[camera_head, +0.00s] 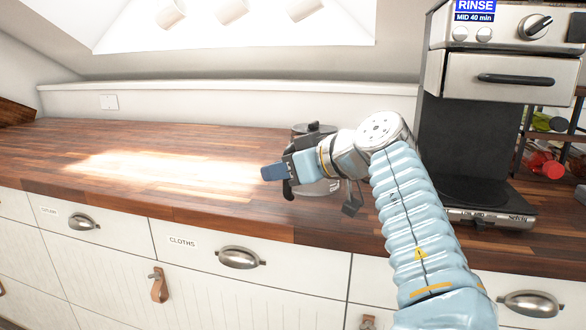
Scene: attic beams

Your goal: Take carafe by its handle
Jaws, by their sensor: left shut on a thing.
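The carafe (314,129) stands on the wooden counter (140,165), with its dark lid showing above my left gripper and part of its clear body below. My left gripper (284,173) lies across the front of the carafe and hides most of its middle. It is shut on the carafe's dark handle, at the left of the carafe, with a blue fingertip pointing left. Most of the handle is hidden by the fingers. My right gripper is not in view.
A coffee machine (465,150) stands to the right of my arm. A shelf (560,137) with red and green items is at the far right. White drawers (200,255) with metal pulls are below the counter's front edge. The counter's left part is clear.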

